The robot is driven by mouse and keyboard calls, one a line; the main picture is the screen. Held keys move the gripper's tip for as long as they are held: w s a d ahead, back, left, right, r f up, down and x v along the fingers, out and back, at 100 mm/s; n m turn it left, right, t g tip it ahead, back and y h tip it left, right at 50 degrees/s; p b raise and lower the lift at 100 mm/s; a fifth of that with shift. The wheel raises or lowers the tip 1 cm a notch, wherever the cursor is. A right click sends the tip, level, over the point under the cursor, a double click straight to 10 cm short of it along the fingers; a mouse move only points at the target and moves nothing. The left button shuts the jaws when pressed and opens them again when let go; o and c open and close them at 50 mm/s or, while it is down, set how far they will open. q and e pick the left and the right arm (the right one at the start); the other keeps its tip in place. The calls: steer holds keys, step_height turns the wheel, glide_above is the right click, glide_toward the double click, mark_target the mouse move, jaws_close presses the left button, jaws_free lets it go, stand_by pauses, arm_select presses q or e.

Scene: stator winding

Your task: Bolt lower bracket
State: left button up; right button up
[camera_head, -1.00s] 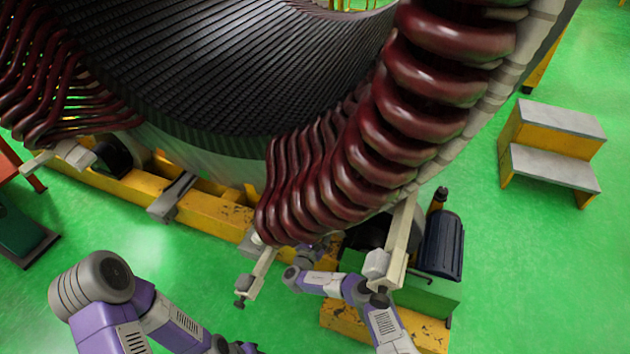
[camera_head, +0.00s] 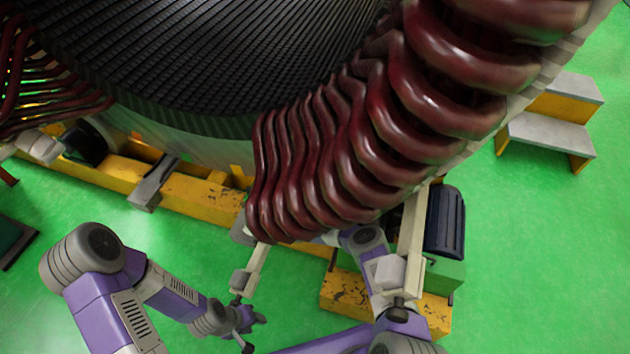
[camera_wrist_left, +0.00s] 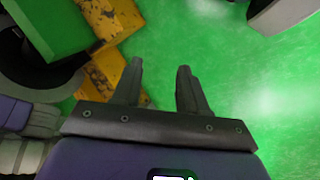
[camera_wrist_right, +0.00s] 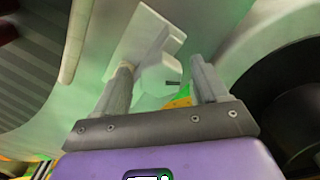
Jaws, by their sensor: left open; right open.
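A beige bracket bar (camera_head: 256,265) hangs below the dark red coils, with a grey block and bolt-like end at its lower tip. A second beige bracket bar (camera_head: 413,235) with a light block (camera_head: 390,273) is to the right. Which one is the lower bracket I cannot tell. My left gripper (camera_head: 254,333) is open and empty, just below the first bar's tip; the left wrist view (camera_wrist_left: 160,65) shows floor between its fingers. My right gripper is hidden behind the coils in the head view. In the right wrist view it (camera_wrist_right: 160,64) is open before a pale bracket piece (camera_wrist_right: 150,48) with a small dark pin (camera_wrist_right: 172,83).
The stator's coils (camera_head: 350,145) overhang my right arm closely. A yellow beam (camera_head: 205,195) runs along the stator's base. A dark blue cylinder (camera_head: 445,222) stands right of the second bar. Grey-topped yellow steps (camera_head: 550,132) are at the right.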

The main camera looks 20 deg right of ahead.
steer(key=shift+s, duration=0.1)
steer(key=shift+c, duration=0.2)
steer(key=c, duration=1)
steer(key=shift+m, duration=0.3)
steer(key=shift+m, duration=3.2)
steer(key=o, duration=1)
